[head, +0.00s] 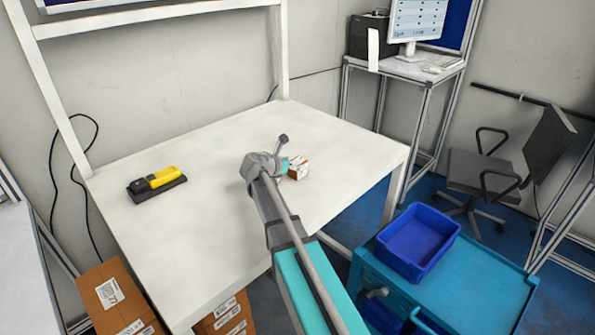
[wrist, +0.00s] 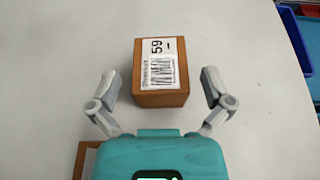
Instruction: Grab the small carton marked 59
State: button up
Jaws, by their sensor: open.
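The small carton (wrist: 148,99) is a brown box with a white label reading 59 and a barcode. In the wrist view it lies between the two open fingers of my gripper (wrist: 160,92), with a gap on both sides. The carton (head: 299,168) also shows in the head view on the white table (head: 200,220), just right of my arm's end. In the head view my arm hides the fingers. The height of my gripper over the table is hard to tell.
A yellow and black scanner (head: 157,183) lies at the table's left. A blue bin (head: 418,242) stands on a teal cart (head: 480,285) at the right. Larger cartons (head: 115,298) stand below the front edge. Another brown thing (wrist: 84,160) partly shows beside my gripper body.

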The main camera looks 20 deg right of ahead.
jog(key=shift+c, duration=0.3)
jog(key=c, duration=1.1)
jog(key=shift+r, duration=0.1)
jog(key=shift+c, duration=0.2)
jog(key=shift+r+p, duration=0.9)
jog(key=shift+p, duration=0.15)
jog(key=s+a+r+p, duration=0.9)
jog(key=s+r+p, duration=0.1)
jog(key=r+p, duration=0.1)
jog(key=shift+a, duration=0.4)
